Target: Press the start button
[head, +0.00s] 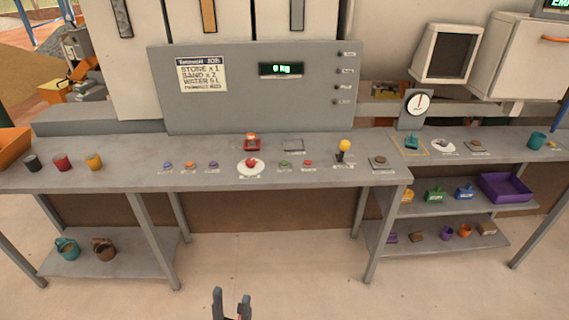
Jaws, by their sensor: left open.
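The grey bench (120,178) carries a row of controls. A small green button (284,164) and a small red button (307,163) sit right of a large red knob (250,163) on a white disc. Each has a label too small to read, so I cannot confirm which is the start button. Small blue (167,165), orange (190,165) and purple (213,165) buttons sit to the left. My left gripper (231,301) is at the bottom of the head view, open and empty, its fingers apart. It is well short of the bench and touches nothing. My right gripper is out of view.
A yellow-knobbed lever (345,147) and a square-based brown button (378,162) stand farther right. Cups (62,162) stand at the bench's left. A grey panel (240,105) with a lit display rises behind. Shelves (450,206) hold small items. The floor before the bench is clear.

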